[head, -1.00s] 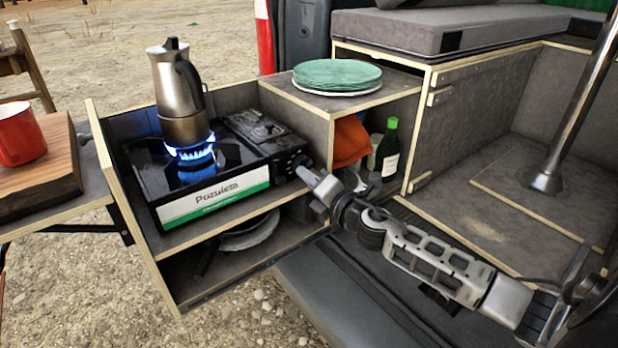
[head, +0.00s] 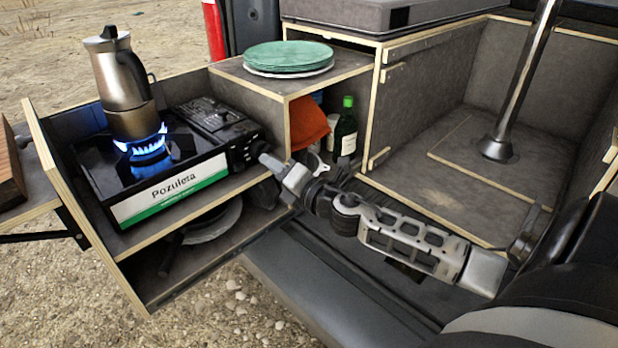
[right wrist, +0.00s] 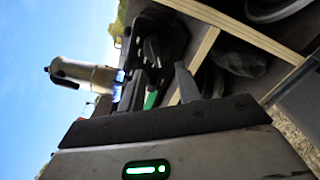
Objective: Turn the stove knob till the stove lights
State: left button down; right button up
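The portable stove (head: 170,187), black with a white and green "Pozuleta" front, stands in the pulled-out drawer. Blue flames (head: 146,150) burn under a metal moka pot (head: 121,80) on its burner. The black knob (head: 243,155) is at the right end of the stove's front; it also shows in the right wrist view (right wrist: 153,48). My right gripper (head: 268,163) has its tip close beside the knob; contact is unclear. A grey finger (right wrist: 186,82) shows in the right wrist view, but the gap between fingers does not. My left gripper is out of view.
Green plates (head: 288,56) are stacked on the cabinet right of the stove. A green bottle (head: 346,128) and an orange cloth (head: 308,122) sit in the compartment below. Dark pans (head: 212,222) lie under the stove. A metal post (head: 522,80) stands at the right.

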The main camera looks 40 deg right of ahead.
pick_arm(q)
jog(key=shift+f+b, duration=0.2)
jog(key=shift+b, duration=0.55)
pick_arm(e)
jog(key=s+d, duration=0.1)
jog(key=s, duration=1.2)
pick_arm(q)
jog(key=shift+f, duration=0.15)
pick_arm(e)
jog(key=shift+s, duration=0.1)
dwell(1.5)
